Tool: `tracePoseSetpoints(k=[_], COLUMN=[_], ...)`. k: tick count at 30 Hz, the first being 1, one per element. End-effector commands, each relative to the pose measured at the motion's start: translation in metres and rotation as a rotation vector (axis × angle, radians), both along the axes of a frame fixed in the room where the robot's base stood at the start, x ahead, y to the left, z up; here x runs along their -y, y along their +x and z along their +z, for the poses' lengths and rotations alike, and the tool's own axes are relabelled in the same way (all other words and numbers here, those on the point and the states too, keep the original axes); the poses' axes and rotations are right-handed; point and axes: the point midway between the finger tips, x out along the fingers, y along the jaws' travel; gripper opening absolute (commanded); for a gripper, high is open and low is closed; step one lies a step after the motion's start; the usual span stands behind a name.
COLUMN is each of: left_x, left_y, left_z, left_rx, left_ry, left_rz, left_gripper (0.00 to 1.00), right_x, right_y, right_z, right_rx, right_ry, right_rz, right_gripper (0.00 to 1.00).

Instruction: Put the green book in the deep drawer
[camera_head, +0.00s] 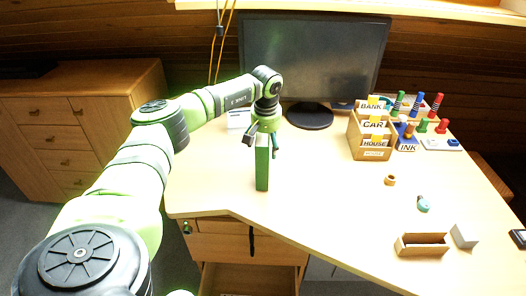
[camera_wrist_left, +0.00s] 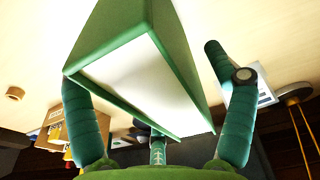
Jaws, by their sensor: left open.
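The green book (camera_head: 262,168) stands upright on the desk near its front edge, with its narrow side towards me. My left gripper (camera_head: 262,152) is over the top of the book, open, with its fingers on either side. In the left wrist view the book (camera_wrist_left: 110,32) shows its green cover and white page edges between the fingers. The left finger there is close to the book; the right one stands apart from it. The lower drawer (camera_head: 250,280) under the desk appears pulled out, partly cut off by the frame's bottom. My right gripper is not in view.
A monitor (camera_head: 312,60) stands behind the book. A wooden file box (camera_head: 370,153) with labelled cards, ink and several coloured stamps are at the back right. A small wooden tray (camera_head: 422,251) and a grey block (camera_head: 464,236) lie at the front right. The desk middle is mostly clear.

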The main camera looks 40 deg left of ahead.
Motion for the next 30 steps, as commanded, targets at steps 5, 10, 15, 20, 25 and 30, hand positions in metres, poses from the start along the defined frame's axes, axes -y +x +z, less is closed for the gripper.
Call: tracePoseSetpoints(k=[5, 10, 15, 20, 25, 30], left_x=[0.000, 0.000, 0.000, 0.000, 0.000, 0.000], left_y=[0.000, 0.000, 0.000, 0.000, 0.000, 0.001], left_z=[0.000, 0.000, 0.001, 0.001, 0.005, 0.024], left_rx=[0.000, -0.001, 0.001, 0.001, 0.001, 0.006], left_ry=[0.000, -0.001, 0.000, 0.000, 0.000, 0.000], left_rz=[0.000, 0.000, 0.000, 0.000, 0.000, -0.001], left_gripper=[0.84, 0.28, 0.00, 0.00, 0.00, 0.00], right_x=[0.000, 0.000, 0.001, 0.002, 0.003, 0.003], right_y=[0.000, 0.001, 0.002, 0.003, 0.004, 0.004], right_z=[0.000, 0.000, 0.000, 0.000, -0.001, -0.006], right_rx=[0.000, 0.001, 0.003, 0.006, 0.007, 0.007], right_ry=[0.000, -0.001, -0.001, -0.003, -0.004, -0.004], right_rz=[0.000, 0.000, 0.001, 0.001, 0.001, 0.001], right_gripper=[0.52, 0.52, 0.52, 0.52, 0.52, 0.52])
